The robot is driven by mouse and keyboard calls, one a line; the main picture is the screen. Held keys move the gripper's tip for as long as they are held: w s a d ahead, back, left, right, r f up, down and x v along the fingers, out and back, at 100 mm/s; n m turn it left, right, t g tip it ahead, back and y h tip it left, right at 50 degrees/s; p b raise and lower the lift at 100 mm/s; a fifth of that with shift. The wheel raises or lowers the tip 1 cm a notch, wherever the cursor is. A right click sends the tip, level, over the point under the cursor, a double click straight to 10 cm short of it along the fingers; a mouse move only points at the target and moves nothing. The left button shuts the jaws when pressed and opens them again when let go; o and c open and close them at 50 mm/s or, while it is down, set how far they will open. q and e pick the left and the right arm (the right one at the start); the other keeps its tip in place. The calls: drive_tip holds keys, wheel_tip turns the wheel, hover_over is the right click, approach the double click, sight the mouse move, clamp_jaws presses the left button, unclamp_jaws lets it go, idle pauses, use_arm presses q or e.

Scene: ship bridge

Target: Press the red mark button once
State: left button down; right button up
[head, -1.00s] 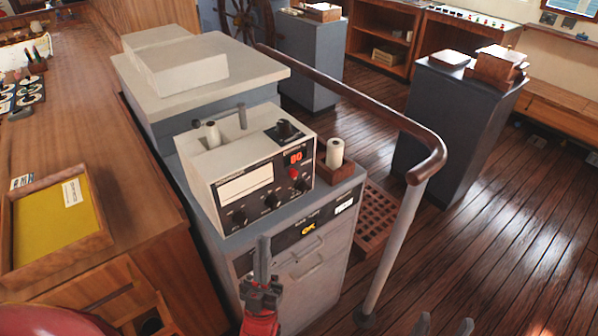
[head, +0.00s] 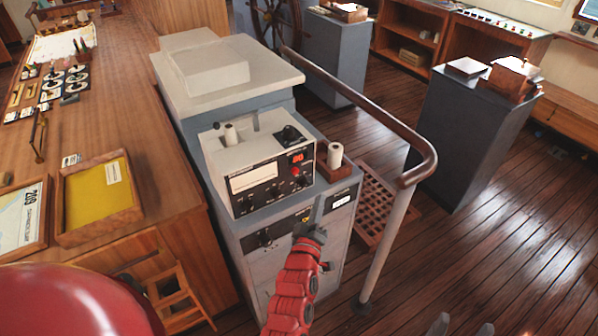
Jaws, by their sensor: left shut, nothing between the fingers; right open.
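The red mark button (head: 295,171) is a small red cap on the right side of the front panel of a cream instrument box (head: 222,160), just below a lit red number display (head: 297,158). My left gripper (head: 319,210) is shut and empty. In the picture it is below and slightly right of the button, in front of the cabinet's lower panel, with a visible gap between it and the button. The button is not covered. My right gripper (head: 462,328) is open at the bottom edge; only its fingertips show.
The box stands on a grey cabinet (head: 285,270). A paper roll (head: 335,155) in a wooden holder stands to its right. A handrail (head: 385,130) with a pale post curves past the right side. A wooden counter (head: 150,160) lies left. Open plank floor is at right.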

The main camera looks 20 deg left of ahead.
sight(295, 171)
use_arm(q)
drive_tip(key=shift+a, duration=0.1)
drive_tip(key=w+a+b, duration=0.1)
drive_tip(key=a, duration=0.1)
drive_tip(key=w+a+b, duration=0.3)
drive_tip(key=w+a, duration=0.1)
drive_tip(key=a, duration=0.1)
drive_tip(key=shift+w, duration=0.2)
idle(0.4)
idle(1.8)
drive_tip(key=shift+w+a+b, duration=0.3)
drive_tip(key=shift+b, duration=0.45)
